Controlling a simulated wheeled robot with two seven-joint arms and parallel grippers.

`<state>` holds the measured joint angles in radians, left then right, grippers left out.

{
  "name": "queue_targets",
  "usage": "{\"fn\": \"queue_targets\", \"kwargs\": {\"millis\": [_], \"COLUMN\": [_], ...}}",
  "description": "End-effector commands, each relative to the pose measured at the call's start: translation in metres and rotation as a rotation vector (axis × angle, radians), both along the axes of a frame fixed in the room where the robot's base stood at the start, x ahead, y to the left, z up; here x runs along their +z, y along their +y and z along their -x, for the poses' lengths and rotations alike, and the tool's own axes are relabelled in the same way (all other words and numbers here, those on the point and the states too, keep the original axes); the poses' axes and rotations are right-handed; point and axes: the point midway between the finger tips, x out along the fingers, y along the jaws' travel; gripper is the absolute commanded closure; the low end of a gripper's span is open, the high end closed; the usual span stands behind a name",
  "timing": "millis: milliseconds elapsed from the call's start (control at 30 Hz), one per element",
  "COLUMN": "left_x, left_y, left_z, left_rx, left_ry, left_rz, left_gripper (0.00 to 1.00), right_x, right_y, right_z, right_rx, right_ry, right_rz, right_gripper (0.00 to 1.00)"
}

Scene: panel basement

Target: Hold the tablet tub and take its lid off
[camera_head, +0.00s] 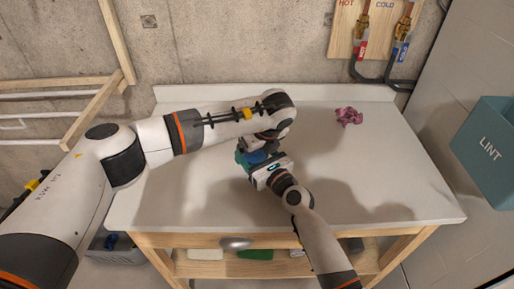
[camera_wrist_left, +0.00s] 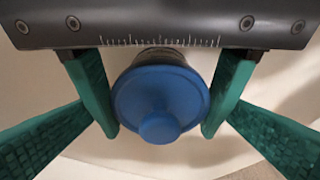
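The tablet tub (camera_wrist_left: 160,55) is mostly hidden; its blue round lid with a knob (camera_wrist_left: 160,100) faces the left wrist camera. In the head view the blue lid (camera_head: 256,157) shows between my grippers over the table. My left gripper (camera_head: 252,152) comes from above; its textured green fingers in the left wrist view (camera_wrist_left: 160,112) stand apart on both sides of the lid, with gaps. My right gripper (camera_head: 262,166) comes from the front right. Its green fingers pass close along both sides of the tub below the lid rim and appear shut on it.
The white table (camera_head: 350,185) is mostly clear. A crumpled pink cloth (camera_head: 349,116) lies at its back right. A teal LINT bin (camera_head: 488,150) hangs on the right wall. Pipes (camera_head: 380,75) run down the back wall. A lower shelf (camera_head: 285,264) holds a few items.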

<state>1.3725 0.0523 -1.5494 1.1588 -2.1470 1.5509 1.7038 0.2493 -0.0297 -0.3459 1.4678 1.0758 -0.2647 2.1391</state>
Motion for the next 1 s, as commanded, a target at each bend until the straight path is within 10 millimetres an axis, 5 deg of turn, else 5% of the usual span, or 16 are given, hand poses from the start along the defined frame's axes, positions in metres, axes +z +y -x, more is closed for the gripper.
{"fn": "queue_targets", "kwargs": {"millis": [433,1000], "left_x": [0.011,0.099], "left_y": [-0.003,-0.022], "left_z": [0.003,0.034], "left_rx": [-0.001,-0.002], "left_ry": [-0.002,-0.002], "left_rz": [0.002,0.0], "left_gripper": [0.03,0.03], "right_x": [0.0,-0.001], "right_y": [0.0,0.0], "right_z": [0.0,0.0], "right_rx": [0.0,0.0], "right_ry": [0.001,0.001], "right_rz": [0.001,0.001], "right_gripper": [0.7,0.7]}}
